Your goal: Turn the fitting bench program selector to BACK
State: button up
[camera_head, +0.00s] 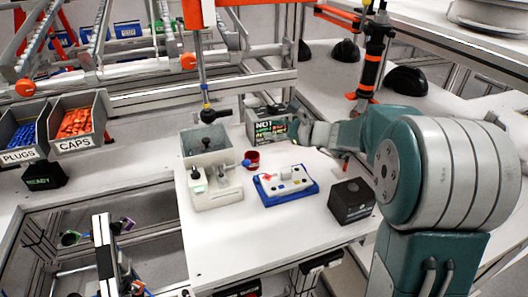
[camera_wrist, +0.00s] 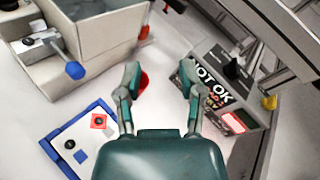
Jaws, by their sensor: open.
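A grey box with a dark display panel (camera_head: 268,130) stands at the back of the white bench, beyond my gripper. In the wrist view the display panel (camera_wrist: 212,88) reads "NOT OK" with further lines and a lit red patch. A black knob-like part (camera_wrist: 236,68) sits on this box; it looks like the program selector, but its marks and setting are not legible. My gripper (camera_head: 296,128) is near the front of the box, partly covering it. In the wrist view my gripper (camera_wrist: 160,76) is open and empty, with its right finger close to the panel's left edge.
A grey bin (camera_head: 208,160) with a blue-ended lever stands left of the panel. A small red cup (camera_head: 252,160), a blue-rimmed tray (camera_head: 285,198) and a black cube (camera_head: 351,201) are on the bench. Bare bench lies in front of the tray.

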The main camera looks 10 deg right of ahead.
jog(key=s+a+r+n+g+h, duration=0.1)
jog(key=s+a+n+g, duration=0.3)
jog(key=s+n, duration=0.3)
jog(key=shift+s+a+h, duration=0.2)
jog(key=shift+s+h, duration=0.1)
jog(key=shift+s, duration=1.75)
jog(key=shift+r, duration=0.1)
